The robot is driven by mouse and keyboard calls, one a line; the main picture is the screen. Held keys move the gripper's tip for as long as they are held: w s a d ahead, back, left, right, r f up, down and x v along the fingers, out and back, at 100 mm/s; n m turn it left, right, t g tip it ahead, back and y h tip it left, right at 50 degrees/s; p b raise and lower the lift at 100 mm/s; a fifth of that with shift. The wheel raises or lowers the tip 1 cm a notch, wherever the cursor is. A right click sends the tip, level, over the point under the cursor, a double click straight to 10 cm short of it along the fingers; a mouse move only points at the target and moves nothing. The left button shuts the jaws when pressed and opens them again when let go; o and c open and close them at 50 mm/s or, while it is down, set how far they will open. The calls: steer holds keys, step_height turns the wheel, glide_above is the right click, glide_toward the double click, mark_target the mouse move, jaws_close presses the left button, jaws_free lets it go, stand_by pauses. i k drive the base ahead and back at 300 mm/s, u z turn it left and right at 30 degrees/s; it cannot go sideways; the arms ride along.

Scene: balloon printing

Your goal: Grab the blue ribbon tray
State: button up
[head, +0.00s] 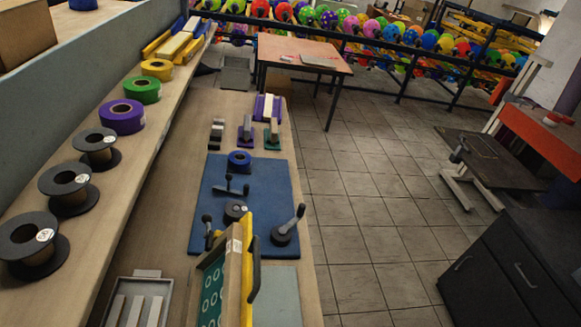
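No thing in view is clearly marked as the blue ribbon tray. On the shelf nearer me, a purple roll (121,117), a green roll (142,90) and a yellow roll (157,68) lie in a row. My gripper is not in view.
Several black spools (71,186) line the near shelf. A framed green screen (214,290) with a black handle stands at the bench's near end, beside a grey tray (137,302). The tiled floor (370,200) is clear.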

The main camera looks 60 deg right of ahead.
mark_target(195, 25)
steer(key=u, duration=0.05)
steer(key=k, duration=1.15)
steer(key=z, duration=0.6)
steer(key=i, duration=1)
steer(key=u, duration=0.05)
